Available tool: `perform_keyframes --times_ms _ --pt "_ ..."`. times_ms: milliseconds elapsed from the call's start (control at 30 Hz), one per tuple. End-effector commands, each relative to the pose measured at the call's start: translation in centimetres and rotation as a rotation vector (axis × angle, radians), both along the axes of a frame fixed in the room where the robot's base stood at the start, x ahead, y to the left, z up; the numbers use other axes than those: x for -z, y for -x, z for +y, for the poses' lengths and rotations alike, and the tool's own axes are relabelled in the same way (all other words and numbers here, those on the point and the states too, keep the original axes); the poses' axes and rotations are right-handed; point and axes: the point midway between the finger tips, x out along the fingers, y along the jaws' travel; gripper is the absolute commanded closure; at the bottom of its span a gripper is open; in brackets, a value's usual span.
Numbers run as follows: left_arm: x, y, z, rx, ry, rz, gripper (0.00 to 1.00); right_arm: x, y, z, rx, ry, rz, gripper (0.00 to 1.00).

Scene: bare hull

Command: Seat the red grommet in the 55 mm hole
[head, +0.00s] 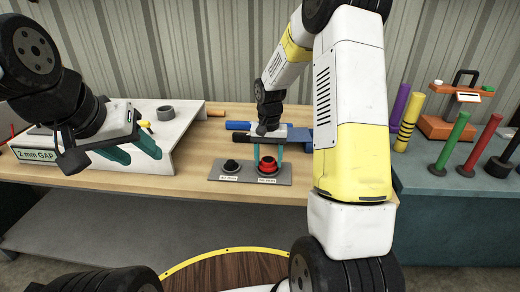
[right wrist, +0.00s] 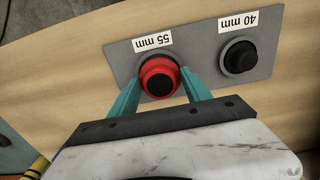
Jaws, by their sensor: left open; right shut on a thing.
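The red grommet (head: 267,167) is at the 55 mm position on the grey plate (head: 225,181), with a black centre. It also shows in the right wrist view (right wrist: 160,77), beside the "55 mm" label. My right gripper (head: 268,160) is shut on the red grommet, its teal fingers on either side. Whether the grommet is fully down in the hole cannot be told, since it covers the hole. A black grommet (head: 231,165) sits at the 40 mm position, to the left in the head view. My left gripper (head: 138,152) is open and empty, over the white stand at the left.
A white stand (head: 184,135) labelled "2 mm GAP" bears a grey ring (head: 165,113). Blue cylinders (head: 238,126) lie behind the plate. Coloured upright posts (head: 453,143) stand on the dark bench at the right. The wooden bench front beside the plate is clear.

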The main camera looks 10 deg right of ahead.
Motion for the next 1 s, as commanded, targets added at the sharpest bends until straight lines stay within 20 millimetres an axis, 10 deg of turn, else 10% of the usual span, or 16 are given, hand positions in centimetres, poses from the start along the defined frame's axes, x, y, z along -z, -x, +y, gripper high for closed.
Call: perform_keyframes --times_ms 700,733,833,1000 --pt "0.0 0.0 0.0 0.0 0.0 0.0 0.52 1.08 0.01 -0.01 0.0 0.0 0.0 0.82" --pt "0.0 0.0 0.0 0.0 0.0 0.0 0.52 1.07 0.0 -0.01 0.0 0.0 0.0 0.4" --pt "0.0 0.0 0.0 0.0 0.0 0.0 0.52 1.06 0.01 0.0 0.0 0.0 0.0 0.2" --pt "0.0 0.0 0.0 0.0 0.0 0.0 0.52 1.07 0.01 0.0 0.0 0.0 0.0 0.18"
